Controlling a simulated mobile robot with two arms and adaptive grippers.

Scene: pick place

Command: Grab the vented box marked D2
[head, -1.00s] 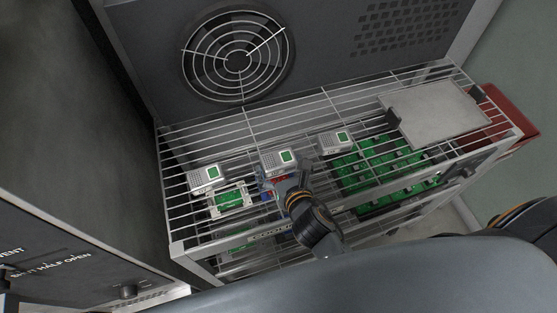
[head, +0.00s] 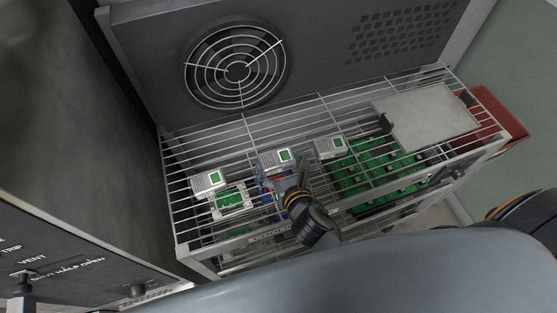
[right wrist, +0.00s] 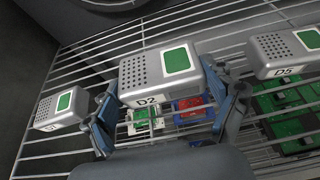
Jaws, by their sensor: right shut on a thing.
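The vented box D2 (right wrist: 143,77) is a silver-grey box with a dotted vent and a green square on top. Its D2 label faces me in the right wrist view. In the head view D2 (head: 270,161) is the middle of three similar boxes at the wire shelf. My right gripper (right wrist: 165,92) is shut on D2, with one finger at each side. It also shows in the head view (head: 281,178). Any gap under D2 is hard to judge. My left gripper is not in view.
Box D5 (right wrist: 284,52) stands to the right of D2, and another vented box (right wrist: 62,108) to the left. Green boards (head: 365,175) lie below the wire shelf (head: 320,108). A grey plate (head: 425,115) lies at the right. A fan panel (head: 330,45) rises behind.

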